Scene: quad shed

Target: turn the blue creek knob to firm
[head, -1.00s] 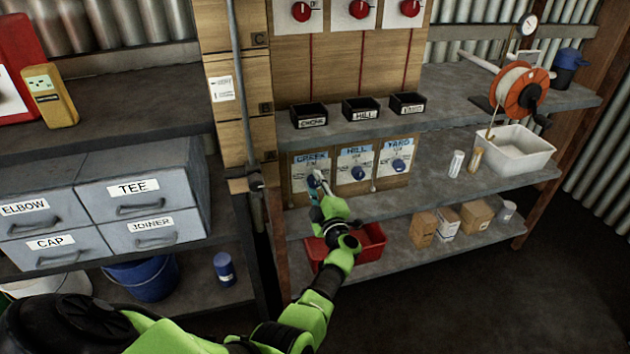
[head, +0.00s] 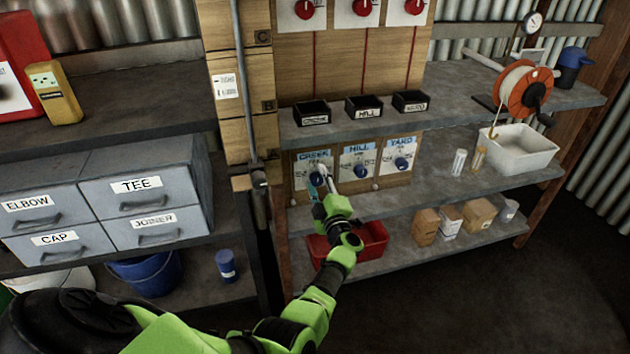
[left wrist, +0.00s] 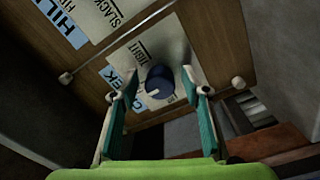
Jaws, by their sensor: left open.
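The blue creek knob (head: 317,179) sits on the CREEK plate (head: 303,173), the leftmost of three labelled plates on the lower board. My left gripper (head: 324,179) is at this plate and partly covers the knob and its dial words in the head view. In the left wrist view the knob (left wrist: 158,81) lies ahead, between and a little beyond the open fingertips of my left gripper (left wrist: 158,95), with gaps at both sides. A white mark shows on the knob's face. The dial words TIGHT and SLACK are readable in the wrist view. My right gripper is not in view.
The blue HILL knob (head: 361,172) and YARD knob (head: 401,164) are just right of the gripper. Three black bins (head: 363,108) stand on the shelf above. A red tray (head: 372,243) lies below the forearm. Red knobs (head: 361,7) are at the top.

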